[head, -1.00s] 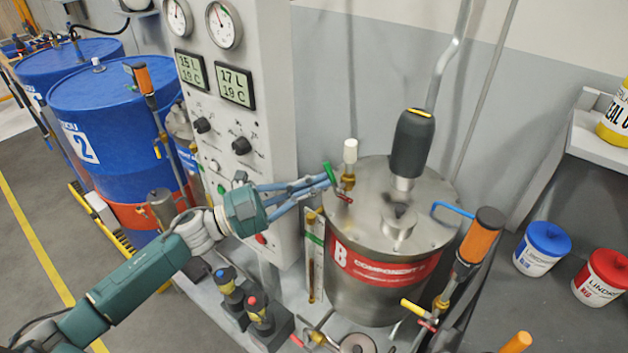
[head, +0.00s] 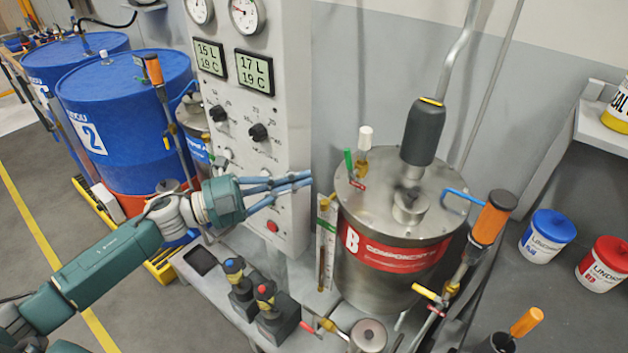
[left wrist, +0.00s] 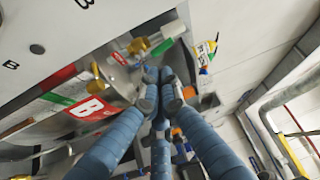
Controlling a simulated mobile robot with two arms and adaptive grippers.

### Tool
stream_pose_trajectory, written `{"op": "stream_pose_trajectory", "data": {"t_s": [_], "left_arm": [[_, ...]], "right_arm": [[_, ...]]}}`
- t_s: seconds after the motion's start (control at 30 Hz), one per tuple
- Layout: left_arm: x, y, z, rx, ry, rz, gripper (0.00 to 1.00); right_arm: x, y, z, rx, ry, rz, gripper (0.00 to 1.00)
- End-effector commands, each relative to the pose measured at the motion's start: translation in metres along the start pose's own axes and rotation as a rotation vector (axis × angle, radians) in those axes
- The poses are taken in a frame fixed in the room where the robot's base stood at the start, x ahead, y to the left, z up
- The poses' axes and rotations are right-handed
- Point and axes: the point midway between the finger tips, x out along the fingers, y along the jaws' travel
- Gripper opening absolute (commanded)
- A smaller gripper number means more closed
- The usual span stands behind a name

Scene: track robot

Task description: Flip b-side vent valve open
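The B tank (head: 385,295) is a steel drum with a red "B" label. On the left of its lid stands the vent valve (head: 362,160), with a brass body, white cap, red tag and green handle (head: 348,161). The handle stands roughly upright beside the body. In the left wrist view the valve (left wrist: 138,45) and its green handle (left wrist: 162,47) lie just beyond the fingertips. My left gripper (head: 311,179) is left of the valve, apart from it. Its blue fingers (left wrist: 160,74) converge at the tips, with nothing seen between them. My right gripper is not in view.
The control panel (head: 285,110) with gauges and displays stands behind my left gripper. A grey motor (head: 423,132) rises from the lid. An orange-handled valve (head: 494,217) stands at right. Small pumps (head: 268,300) sit below. Blue drums (head: 125,110) are at left.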

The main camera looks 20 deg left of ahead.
Motion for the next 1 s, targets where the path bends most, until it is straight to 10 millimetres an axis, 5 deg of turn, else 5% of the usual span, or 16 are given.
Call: {"op": "stream_pose_trajectory", "data": {"t_s": [0.4, 1.0], "left_arm": [[-0.065, 0.006, 0.000, 0.000, -0.001, 0.001, 0.00], [-0.071, 0.004, -0.001, 0.001, 0.001, -0.001, 0.00]], "right_arm": [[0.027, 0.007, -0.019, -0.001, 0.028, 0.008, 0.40], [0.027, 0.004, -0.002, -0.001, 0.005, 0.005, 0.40]]}}
